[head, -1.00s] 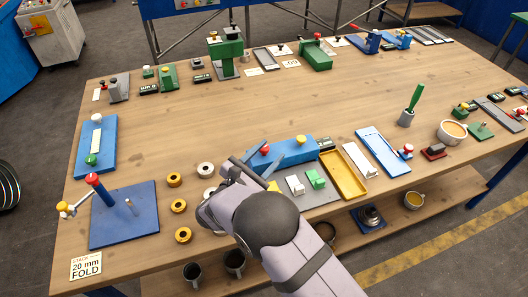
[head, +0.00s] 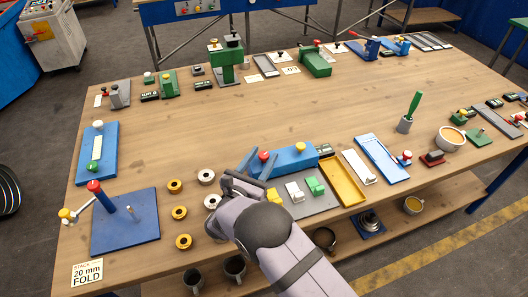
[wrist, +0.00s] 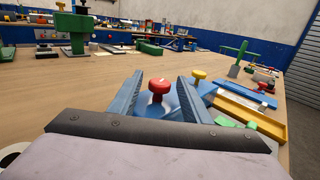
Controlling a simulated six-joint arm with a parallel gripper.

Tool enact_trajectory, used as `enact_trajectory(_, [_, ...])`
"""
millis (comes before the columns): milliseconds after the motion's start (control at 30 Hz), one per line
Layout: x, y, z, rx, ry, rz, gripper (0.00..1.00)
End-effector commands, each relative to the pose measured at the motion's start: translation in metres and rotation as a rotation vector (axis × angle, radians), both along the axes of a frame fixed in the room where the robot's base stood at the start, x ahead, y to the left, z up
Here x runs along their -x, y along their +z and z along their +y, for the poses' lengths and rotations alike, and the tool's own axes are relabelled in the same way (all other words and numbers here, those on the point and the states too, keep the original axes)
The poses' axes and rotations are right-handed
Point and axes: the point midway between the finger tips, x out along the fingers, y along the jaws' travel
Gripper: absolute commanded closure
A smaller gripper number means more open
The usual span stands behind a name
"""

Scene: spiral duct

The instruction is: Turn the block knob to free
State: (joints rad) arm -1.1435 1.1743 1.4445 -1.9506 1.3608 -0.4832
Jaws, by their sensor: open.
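A long blue block (head: 284,162) lies near the front edge of the table and carries a red knob (head: 264,156) at its left end and a yellow knob (head: 300,147) towards its right end. No label shows which is the block knob. My gripper (wrist: 160,76) is open, with one blue finger on each side of the red knob (wrist: 159,87) in the wrist view. A gap shows on both sides, so the fingers look clear of it. The yellow knob (wrist: 199,75) stands beyond the right finger.
A grey plate with white and green pieces (head: 315,185) and a yellow tray (head: 343,181) lie right of my gripper. Several brass and white rings (head: 180,212) lie to the left. A blue base with posts (head: 125,225) stands farther left. The table's middle is clear.

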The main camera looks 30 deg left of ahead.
Motion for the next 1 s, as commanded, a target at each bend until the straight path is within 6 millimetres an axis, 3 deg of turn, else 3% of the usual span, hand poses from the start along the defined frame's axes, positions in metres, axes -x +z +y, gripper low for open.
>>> enact_trajectory(200, [-0.0135,0.0000,-0.0002,0.000,0.000,0.001,0.56])
enact_trajectory(467, [-0.0145,-0.0004,0.0001,-0.001,0.000,0.001,0.56])
enact_trajectory(633, [-0.0143,-0.0003,0.0000,-0.001,0.000,0.001,0.92])
enact_trajectory(667, [-0.0143,-0.0003,0.0000,-0.001,0.000,0.001,0.95])
enact_trajectory(1000, [-0.0144,0.0002,-0.0007,0.000,0.039,0.000,0.95])
